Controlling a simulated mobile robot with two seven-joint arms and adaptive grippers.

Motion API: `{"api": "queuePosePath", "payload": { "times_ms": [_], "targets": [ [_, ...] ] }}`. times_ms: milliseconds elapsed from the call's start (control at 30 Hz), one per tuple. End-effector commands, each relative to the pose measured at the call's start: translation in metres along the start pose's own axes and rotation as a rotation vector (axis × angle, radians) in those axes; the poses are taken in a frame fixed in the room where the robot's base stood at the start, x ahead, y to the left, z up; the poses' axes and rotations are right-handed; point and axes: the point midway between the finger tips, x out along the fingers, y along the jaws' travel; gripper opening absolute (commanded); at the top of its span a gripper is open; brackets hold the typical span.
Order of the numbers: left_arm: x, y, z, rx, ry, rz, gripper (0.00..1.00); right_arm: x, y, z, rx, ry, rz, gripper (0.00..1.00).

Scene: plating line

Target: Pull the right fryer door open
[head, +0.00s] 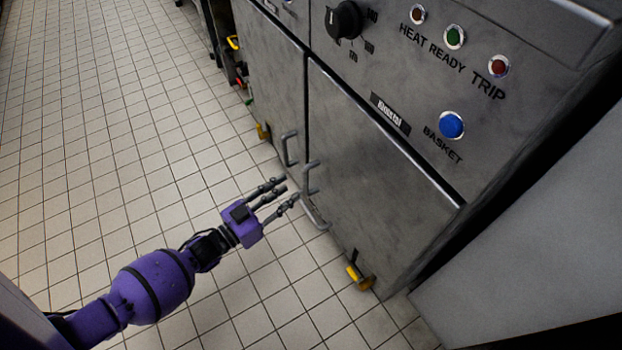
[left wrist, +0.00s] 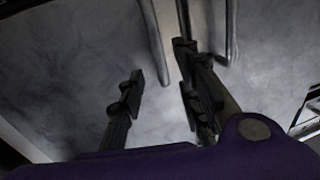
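The right fryer door (head: 375,165) is a grey metal panel that looks shut, flush with the fryer front. Its bar handle (head: 310,177) stands upright near its left edge. My left gripper (head: 287,191) is just in front of this handle, at its lower left in the head view. Its fingers are apart with nothing held between them. The left wrist view shows the spread fingers (left wrist: 160,85) facing the grey door surface, with a metal bar (left wrist: 155,40) beyond and between the tips. I cannot tell whether a finger touches the handle. My right gripper is out of view.
The left fryer door (head: 270,75) with its own handle (head: 289,149) is close beside. A lower bent bar (head: 314,214) sits below the right handle. A yellow caster (head: 358,275) is under the fryer. The tiled floor (head: 110,130) is clear to the left.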

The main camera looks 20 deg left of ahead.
Motion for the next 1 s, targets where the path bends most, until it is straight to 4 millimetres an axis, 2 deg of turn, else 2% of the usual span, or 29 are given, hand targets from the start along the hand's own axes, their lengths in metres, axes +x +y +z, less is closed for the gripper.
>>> {"api": "queuePosePath", "payload": {
  "times_ms": [500,633,867,1000],
  "targets": [
    [0.069,0.001,0.002,-0.01,0.0,0.001,0.32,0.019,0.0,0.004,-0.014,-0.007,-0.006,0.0],
    [0.075,0.001,0.001,-0.009,0.0,0.0,0.32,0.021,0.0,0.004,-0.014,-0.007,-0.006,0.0],
    [0.076,0.001,0.0,-0.009,0.0,0.0,0.32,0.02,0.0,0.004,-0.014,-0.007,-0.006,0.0],
    [0.076,0.001,0.001,-0.009,0.0,0.0,0.16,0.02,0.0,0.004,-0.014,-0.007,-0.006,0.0]
  ]
}}
